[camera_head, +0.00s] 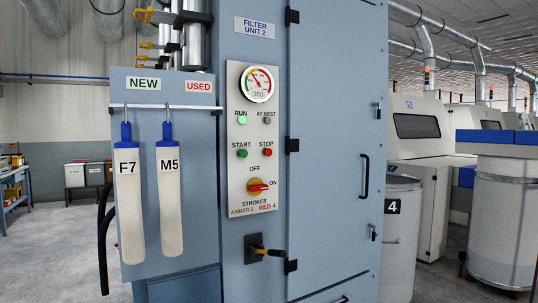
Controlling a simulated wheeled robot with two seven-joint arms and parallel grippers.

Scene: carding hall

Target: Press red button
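The red button (267,153) sits on the light control panel (240,180) of the blue filter cabinet, under the label STOP. A green button (242,153) under START is to its left. Above them the RUN lamp (242,119) glows green and the AT REST lamp (267,121) is grey. Below is a red rotary switch (258,187) on a yellow plate, its handle turned toward ON. A round gauge (257,84) is at the panel's top. Neither of my grippers shows in the head view.
Two white filter bags, F7 (130,205) and M5 (170,205), hang from a rail left of the panel. A black-and-yellow lever (265,251) sticks out below it. The cabinet door (330,150) has a black handle. A grey drum (400,240) stands at right.

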